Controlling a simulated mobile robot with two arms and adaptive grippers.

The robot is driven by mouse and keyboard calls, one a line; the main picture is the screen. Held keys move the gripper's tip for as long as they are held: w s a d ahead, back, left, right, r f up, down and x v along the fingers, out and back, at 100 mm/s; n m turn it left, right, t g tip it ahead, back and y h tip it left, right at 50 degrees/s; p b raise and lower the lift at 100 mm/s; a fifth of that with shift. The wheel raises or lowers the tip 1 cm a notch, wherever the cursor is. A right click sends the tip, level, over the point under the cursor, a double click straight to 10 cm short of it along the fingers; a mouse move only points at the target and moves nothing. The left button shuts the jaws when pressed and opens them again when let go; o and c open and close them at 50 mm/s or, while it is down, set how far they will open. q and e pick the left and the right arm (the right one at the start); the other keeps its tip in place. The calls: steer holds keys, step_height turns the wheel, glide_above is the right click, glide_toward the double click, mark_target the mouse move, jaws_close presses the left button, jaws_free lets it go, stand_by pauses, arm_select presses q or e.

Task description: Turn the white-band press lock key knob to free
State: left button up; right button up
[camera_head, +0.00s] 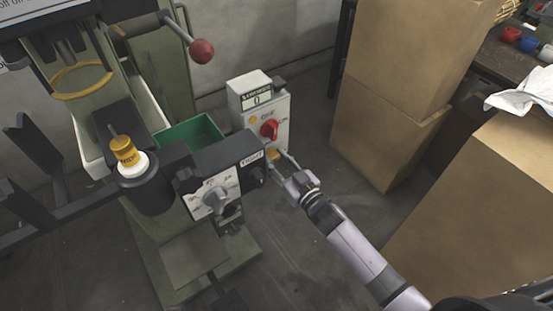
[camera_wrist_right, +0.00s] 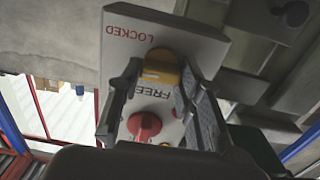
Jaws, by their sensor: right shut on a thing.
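The press lock key knob is a yellow knob (camera_wrist_right: 160,68) on a pale panel (camera_wrist_right: 200,45) in the right wrist view. The word LOCKED is printed on one side of it and FREE on the other, both upside down in this view. Its pointing direction is hard to tell. My right gripper (camera_wrist_right: 158,85) has its fingers on both sides of the knob, shut on it. In the head view my right gripper (camera_head: 280,163) reaches the low front of the white control box (camera_head: 255,90), and the fingers partly hide the yellow knob (camera_head: 272,154). My left gripper is out of view.
A red rotary knob (camera_head: 269,129) sits just above the lock knob on the box. A black dial unit (camera_head: 240,155) marked TIGHT stands close to the left. A green bin (camera_head: 190,135) is behind it. Cardboard boxes (camera_head: 385,130) stand at the right; floor between is clear.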

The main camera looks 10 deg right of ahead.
steer(key=n+p, duration=0.1)
steer(key=n, duration=0.6)
steer(key=shift+a+f+n, duration=0.1)
steer(key=shift+n, duration=1.2)
steer(key=n, duration=0.3)
steer(key=shift+s+f+n+b, duration=0.1)
steer(key=shift+n+b, duration=0.2)
steer(key=shift+b, duration=0.05)
steer(key=shift+n, duration=0.4)
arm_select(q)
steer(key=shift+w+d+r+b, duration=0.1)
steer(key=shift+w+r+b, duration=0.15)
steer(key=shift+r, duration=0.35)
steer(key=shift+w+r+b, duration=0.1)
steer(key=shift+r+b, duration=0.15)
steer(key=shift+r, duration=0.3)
arm_select(e)
steer(key=shift+n, duration=1.9)
steer(key=shift+f, duration=0.1)
